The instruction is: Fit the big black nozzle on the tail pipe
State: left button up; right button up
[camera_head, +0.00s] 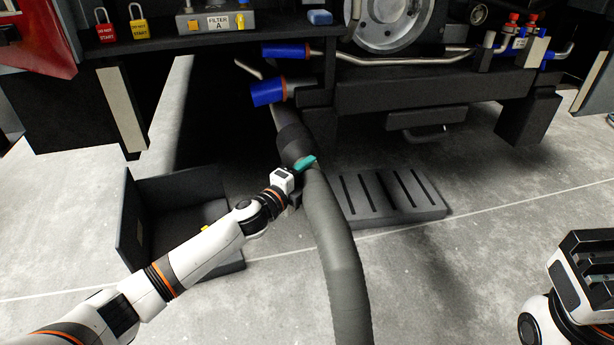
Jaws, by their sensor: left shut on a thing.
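The big black nozzle (293,142) is the dark, wide end of a thick grey hose (338,250) and points up and away under the coach. My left gripper (298,178) is shut on the nozzle near a teal part (306,162), just below its dark body. A short grey tail pipe (279,117) comes down from under the coach. Its lower end meets the nozzle's upper end in the picture; I cannot tell whether the nozzle is around it or only in front of it. My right gripper (583,268) is at the right edge, away from the nozzle; its fingers are unclear.
Blue capped pipes (268,92) with orange rings hang above the nozzle. A black open bin (136,225) stands at left, and a dark slotted step (390,197) lies right of the hose. Red and yellow padlocks (138,28) sit on the ledge.

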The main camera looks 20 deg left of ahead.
pick_arm(q)
jog(key=shift+w+a+r, duration=0.1)
jog(key=shift+w+r, duration=0.05)
jog(key=shift+w, duration=0.05)
jog(key=o, duration=1.1)
jog(key=shift+o, duration=1.1)
jog(key=shift+s+f, duration=0.1)
jog(key=shift+f, duration=0.2)
jog(key=o, duration=0.3)
jog(key=shift+r, duration=0.1)
